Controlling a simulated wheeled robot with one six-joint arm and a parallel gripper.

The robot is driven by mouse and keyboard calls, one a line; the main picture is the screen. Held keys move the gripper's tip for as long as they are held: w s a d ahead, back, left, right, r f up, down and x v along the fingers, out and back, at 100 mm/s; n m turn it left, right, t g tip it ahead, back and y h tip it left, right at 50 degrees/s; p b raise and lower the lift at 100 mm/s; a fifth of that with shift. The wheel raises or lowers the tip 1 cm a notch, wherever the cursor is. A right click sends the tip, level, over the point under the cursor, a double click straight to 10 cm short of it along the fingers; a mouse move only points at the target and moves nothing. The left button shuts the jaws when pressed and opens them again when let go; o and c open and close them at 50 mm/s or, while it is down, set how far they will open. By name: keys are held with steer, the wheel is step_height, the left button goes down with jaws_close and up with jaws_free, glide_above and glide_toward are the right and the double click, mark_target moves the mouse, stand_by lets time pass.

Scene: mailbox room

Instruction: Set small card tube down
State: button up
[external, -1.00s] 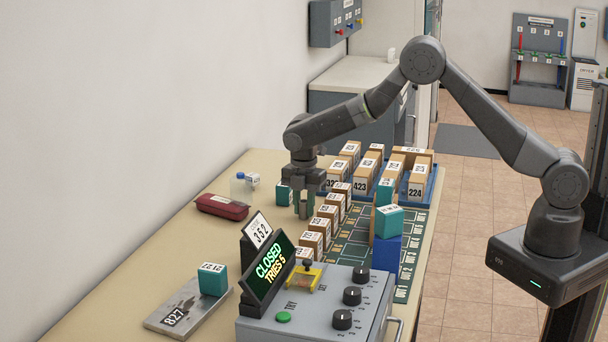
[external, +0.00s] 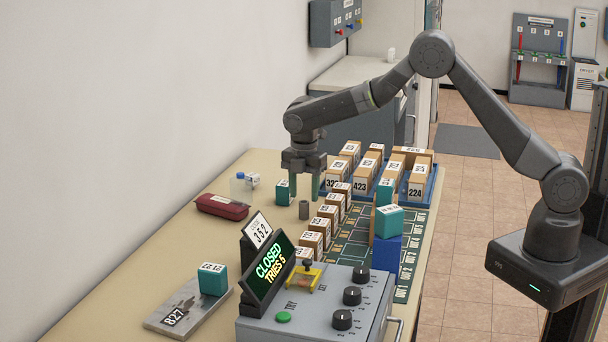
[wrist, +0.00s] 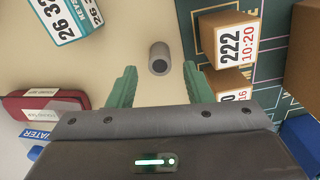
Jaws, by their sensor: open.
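The small card tube (external: 304,210) is a short grey cylinder standing upright on the beige table. In the wrist view the tube (wrist: 159,58) stands just beyond the fingertips, with its dark open end showing. My gripper (external: 306,194) is above the tube with its green fingers spread apart, empty and clear of it. In the wrist view the open gripper (wrist: 159,78) has a finger on each side, with bare table between them.
A teal box (external: 283,191) stands close to the left of the tube. A row of brown boxes (external: 328,212) stands close to its right. A control box (external: 318,310) is in front.

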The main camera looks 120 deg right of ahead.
mark_target(304, 202)
step_height(304, 202, up, 8)
steer(key=shift+f+b, duration=0.25)
steer(key=shift+b, duration=0.2)
step_height(304, 202, down, 12)
steer(key=shift+f+p, duration=0.1)
steer(key=shift+p, duration=1.1)
step_height(304, 202, up, 3)
steer(key=shift+f+b, duration=0.1)
steer(key=shift+b, duration=0.25)
steer(key=shift+r, duration=0.5)
